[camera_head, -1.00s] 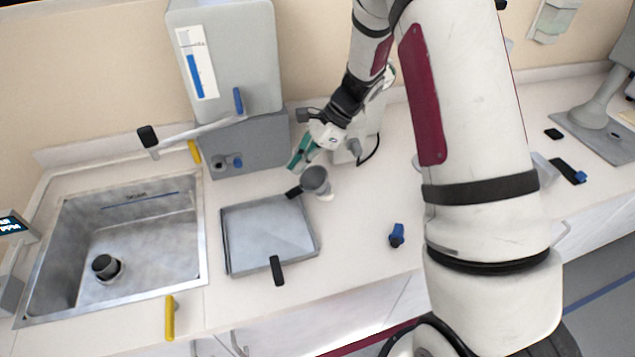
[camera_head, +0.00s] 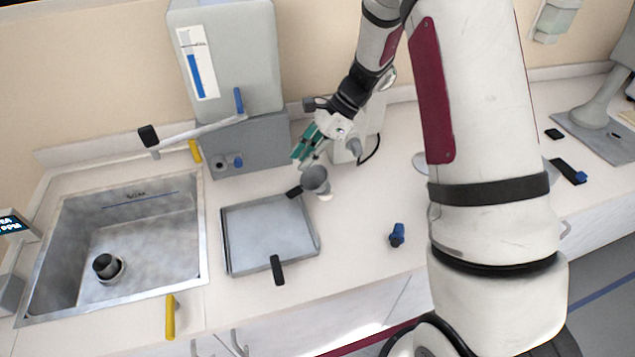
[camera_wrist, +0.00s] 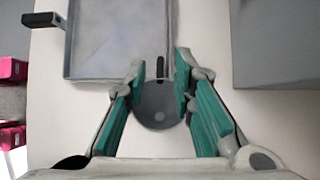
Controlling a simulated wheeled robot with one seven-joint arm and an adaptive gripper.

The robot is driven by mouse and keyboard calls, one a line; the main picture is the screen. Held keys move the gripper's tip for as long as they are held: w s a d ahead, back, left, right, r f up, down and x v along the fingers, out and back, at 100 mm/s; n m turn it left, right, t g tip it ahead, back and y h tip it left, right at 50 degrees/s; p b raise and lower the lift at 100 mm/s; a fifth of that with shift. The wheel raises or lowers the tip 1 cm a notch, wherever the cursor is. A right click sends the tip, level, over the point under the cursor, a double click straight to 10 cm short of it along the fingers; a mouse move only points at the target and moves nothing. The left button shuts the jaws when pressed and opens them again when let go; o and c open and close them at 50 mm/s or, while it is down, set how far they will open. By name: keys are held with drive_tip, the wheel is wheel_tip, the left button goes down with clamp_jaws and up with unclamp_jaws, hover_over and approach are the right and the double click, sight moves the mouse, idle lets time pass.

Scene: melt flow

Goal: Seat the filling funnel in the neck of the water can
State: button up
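The grey filling funnel (camera_head: 316,179) stands on the counter, wide mouth up, beside the tray's right corner, with something white at its foot. In the wrist view the funnel (camera_wrist: 158,104) shows as a dark grey round with a small light spot, between and beyond my fingers. My gripper (camera_head: 303,155) has teal fingers and is just above and behind the funnel. In the wrist view my gripper (camera_wrist: 161,70) is open, a finger to either side of the funnel; I cannot tell if they touch it. I cannot identify the water can with certainty.
A shallow metal tray (camera_head: 225,239) with black handles lies left of the funnel. A sink (camera_head: 160,196) holding a dark round fitting (camera_head: 106,266) is farther left. A large grey tank (camera_head: 235,70) with a blue gauge stands behind. A blue item (camera_head: 397,235) lies at right; counter around it is clear.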

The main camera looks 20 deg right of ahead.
drive_tip(key=v, duration=0.9)
drive_tip(key=s+a+r+n+h, duration=0.2)
drive_tip(key=s+r+n, duration=0.2)
drive_tip(key=s+r, duration=0.3)
drive_tip(key=s+r+n+t+h, duration=0.2)
drive_tip(key=s+r+n, duration=0.2)
drive_tip(key=s+n, duration=0.3)
drive_tip(key=s+r+n+t+h, duration=0.3)
drive_tip(key=s+r+n, duration=0.2)
drive_tip(key=s, duration=0.8)
drive_tip(key=shift+s+a+r+n, duration=0.15)
drive_tip(key=shift+s+n, duration=0.25)
drive_tip(key=shift+n, duration=0.8)
drive_tip(key=shift+o, duration=0.3)
